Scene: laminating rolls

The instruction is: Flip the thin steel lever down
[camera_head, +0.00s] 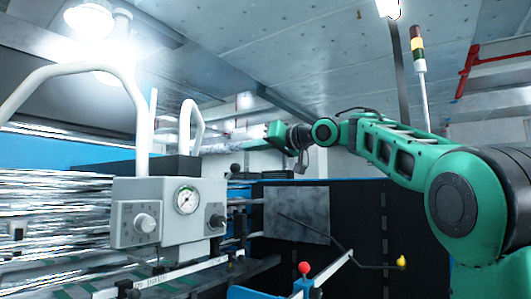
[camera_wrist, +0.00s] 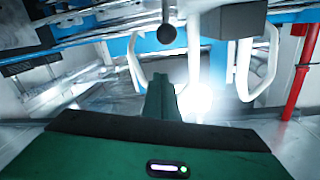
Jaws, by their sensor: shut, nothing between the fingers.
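In the wrist view a thin steel lever (camera_wrist: 166,11) ends in a dark ball knob (camera_wrist: 167,34). In the head view a small dark knob (camera_head: 234,170) beside the black box may be the same one; its rod is hard to make out. My gripper (camera_head: 268,132) is at the upper middle of the head view, above and right of that knob. In the wrist view its green fingers (camera_wrist: 160,90) are shut and empty, and the ball shows beyond their tips with a gap in the picture. Whether they touch anything is not clear.
A grey control box (camera_head: 170,208) with a gauge stands at left, with white curved tube handles (camera_head: 140,110) above it. A red-knobbed lever (camera_head: 304,268) and a yellow-knobbed rod (camera_head: 401,262) are lower right. Shiny rolls (camera_head: 60,215) fill the left. A red pipe (camera_wrist: 300,75) shows at wrist-view right.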

